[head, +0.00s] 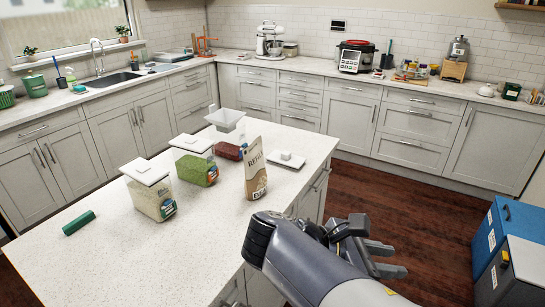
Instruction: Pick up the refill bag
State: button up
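The refill bag (256,172) is a tan paper pouch with a pale upper part and dark print. It stands upright on the light speckled island counter (150,262), near its right side. My gripper (385,259) is to the right of the bag and nearer the camera, beyond the counter's right edge and over the floor. Its two fingers point right, away from the bag, and are apart with nothing seen between them. My arm covers part of the counter's near right edge. The bag is fully visible and not touched.
Two lidded clear canisters (151,192) (196,162) stand left of the bag. An open canister (229,151) with reddish contents is behind it, and a white lid (287,159) lies to its right. A green cylinder (79,222) lies at left. Blue and grey bins (508,232) stand at right.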

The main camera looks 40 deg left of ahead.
aim_at(257, 179)
jog(key=i+j+u, duration=0.15)
jog(key=i+u, duration=0.8)
jog(key=u, duration=0.2)
jog(key=i+l+u, duration=0.1)
jog(key=i+u, duration=0.25)
jog(key=i+j+u, duration=0.15)
jog(key=i, duration=0.15)
jog(key=i+j+u, duration=0.2)
jog(key=i+l, duration=0.1)
